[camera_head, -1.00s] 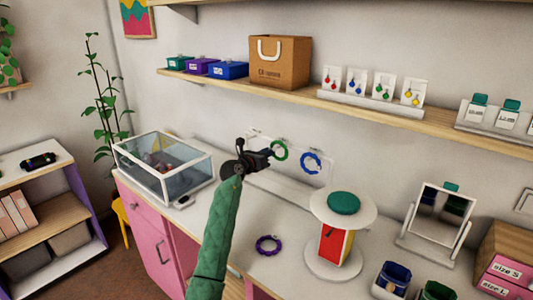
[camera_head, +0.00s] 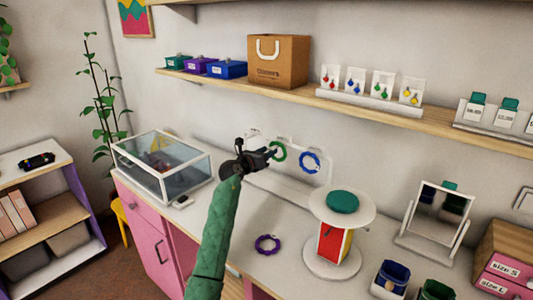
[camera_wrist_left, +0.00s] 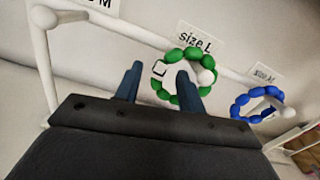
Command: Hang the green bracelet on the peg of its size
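The green bracelet (camera_wrist_left: 167,53) hangs around a white peg (camera_wrist_left: 207,76) under a "size L" label (camera_wrist_left: 195,38) in the left wrist view. In the head view the green bracelet (camera_head: 281,157) is at the rack by the wall, just right of my left gripper (camera_head: 270,153). In the left wrist view my left gripper (camera_wrist_left: 158,84) has its fingers apart. The left finger is outside the ring and the right finger overlaps its middle, with the ring's left side between them. I cannot tell whether either finger touches the beads. My right gripper is not in view.
A blue bracelet (camera_head: 302,160) hangs on the peg to the right. Another white peg (camera_wrist_left: 42,17) at the left is bare. A purple bracelet (camera_head: 267,251) lies on the counter. A glass case (camera_head: 160,184) stands left and a round stand (camera_head: 325,204) right.

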